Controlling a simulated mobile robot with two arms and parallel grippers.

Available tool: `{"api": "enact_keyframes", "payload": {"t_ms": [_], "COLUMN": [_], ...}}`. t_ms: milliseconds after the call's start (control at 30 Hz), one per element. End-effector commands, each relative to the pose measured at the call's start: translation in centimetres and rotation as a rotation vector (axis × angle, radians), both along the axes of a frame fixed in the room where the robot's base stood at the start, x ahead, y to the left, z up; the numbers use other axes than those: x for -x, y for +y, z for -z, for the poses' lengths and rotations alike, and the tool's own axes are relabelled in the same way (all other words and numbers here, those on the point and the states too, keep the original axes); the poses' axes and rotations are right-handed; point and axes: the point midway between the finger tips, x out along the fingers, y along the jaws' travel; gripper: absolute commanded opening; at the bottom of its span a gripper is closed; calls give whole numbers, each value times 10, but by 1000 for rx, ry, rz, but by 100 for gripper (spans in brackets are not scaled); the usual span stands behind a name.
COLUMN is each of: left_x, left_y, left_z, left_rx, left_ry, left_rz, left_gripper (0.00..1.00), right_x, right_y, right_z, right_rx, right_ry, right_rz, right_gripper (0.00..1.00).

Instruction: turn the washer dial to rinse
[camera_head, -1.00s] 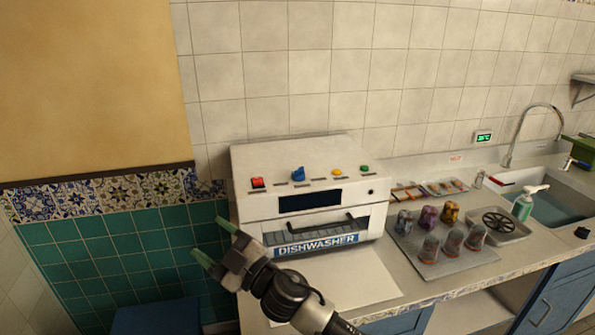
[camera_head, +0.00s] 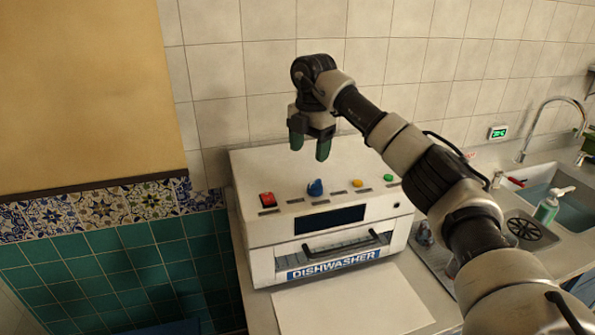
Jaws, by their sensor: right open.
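The dishwasher (camera_head: 262,239) is a white box on the counter with a dark display and a "DISHWASHER" label on its front. Its blue dial (camera_head: 315,188) sits on the sloped top panel, between a red button (camera_head: 267,199) and a yellow button (camera_head: 357,183), with a green button (camera_head: 388,178) further right. Small labels by the dial are too small to read. My right gripper (camera_head: 309,153) points down above the panel, just above the dial in the picture. It is open and empty, apart from the dial. My left gripper is out of view.
My right arm crosses the right side and hides most of the tray of glasses. A white mat (camera_head: 350,302) in front of the dishwasher is clear.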

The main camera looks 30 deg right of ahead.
Motion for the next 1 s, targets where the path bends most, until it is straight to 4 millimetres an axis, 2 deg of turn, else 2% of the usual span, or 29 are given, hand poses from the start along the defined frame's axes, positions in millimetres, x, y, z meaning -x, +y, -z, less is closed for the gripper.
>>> {"api": "enact_keyframes", "payload": {"t_ms": [100, 167, 267, 400, 500, 633, 833, 1000], "left_x": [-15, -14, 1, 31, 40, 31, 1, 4], "left_y": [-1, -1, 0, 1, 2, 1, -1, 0], "left_z": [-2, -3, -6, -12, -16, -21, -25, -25], "left_rx": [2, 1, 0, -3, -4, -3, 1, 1], "left_ry": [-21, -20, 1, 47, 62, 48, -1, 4], "left_rz": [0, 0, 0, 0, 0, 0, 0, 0], "left_gripper": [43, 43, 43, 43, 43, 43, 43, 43], "right_x": [4, 5, 5, 6, 6, 6, 6, 6], "right_y": [-10, -11, -11, -10, -10, -9, -9, -9], "right_z": [-4, 1, 16, 43, 62, 82, 99, 102], "right_rx": [28, 30, 29, 28, 27, 25, 26, 26], "right_ry": [23, 25, 27, 26, 27, 24, 22, 20], "right_rz": [37, 39, 38, 35, 33, 33, 33, 32], "right_gripper": [66, 66, 66, 66, 66, 66, 66, 66]}}
